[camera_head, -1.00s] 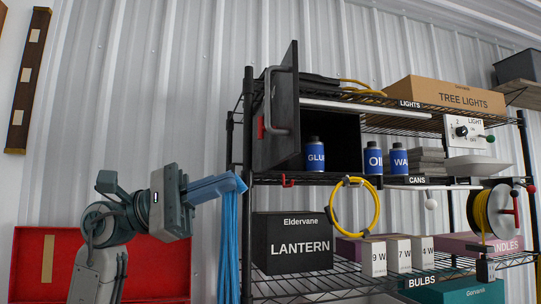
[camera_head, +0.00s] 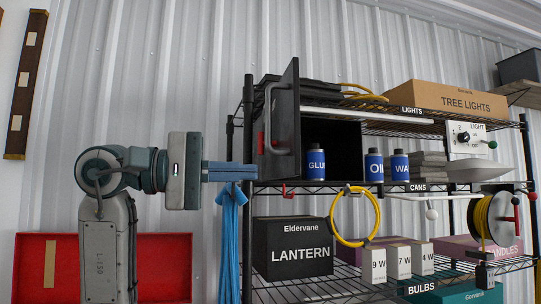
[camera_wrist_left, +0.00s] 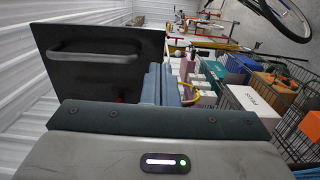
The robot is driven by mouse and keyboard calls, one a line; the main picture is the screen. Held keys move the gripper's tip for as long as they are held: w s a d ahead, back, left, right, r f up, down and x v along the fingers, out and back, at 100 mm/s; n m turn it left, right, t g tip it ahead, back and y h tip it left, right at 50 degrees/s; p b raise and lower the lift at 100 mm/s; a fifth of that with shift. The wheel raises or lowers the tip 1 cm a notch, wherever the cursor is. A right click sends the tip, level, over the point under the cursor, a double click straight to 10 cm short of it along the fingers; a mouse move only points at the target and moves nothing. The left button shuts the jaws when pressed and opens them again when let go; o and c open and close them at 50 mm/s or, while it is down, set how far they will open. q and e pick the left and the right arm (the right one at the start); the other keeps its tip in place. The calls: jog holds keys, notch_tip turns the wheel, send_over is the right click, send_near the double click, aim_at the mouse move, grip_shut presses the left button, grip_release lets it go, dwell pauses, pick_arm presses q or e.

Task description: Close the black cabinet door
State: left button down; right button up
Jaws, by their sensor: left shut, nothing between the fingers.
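The black cabinet door (camera_head: 286,125) stands open, jutting toward me from the black cabinet on the upper shelf. It carries a grey bar handle (camera_head: 268,112) and also shows in the left wrist view (camera_wrist_left: 138,62). The dark cabinet interior (camera_head: 340,133) is exposed, with a blue "GLUE" bottle (camera_head: 316,163) in front of it. My left gripper (camera_head: 255,172), its blue fingers shut and empty, points right at the door's lower left edge. In the wrist view the fingers (camera_wrist_left: 160,84) lie beside the door's right edge; I cannot tell whether they touch it. My right gripper is not in view.
Blue hanging strips (camera_head: 230,245) are below my left fingers. A wire shelf (camera_head: 330,290) holds a lantern box (camera_head: 292,262) and bulb boxes. A yellow coil (camera_head: 338,232) hangs in front. A red case (camera_head: 165,265) is behind my left arm.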

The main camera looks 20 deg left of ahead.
aim_at(290, 173)
pick_arm(q)
jog(key=p+x, duration=0.2)
jog(key=x, duration=0.2)
jog(key=shift+w+d+r, duration=0.1)
jog(key=shift+d, duration=0.1)
jog(key=shift+w+d+p, duration=0.1)
jog(key=shift+d+p, duration=0.1)
jog(key=shift+p, duration=0.1)
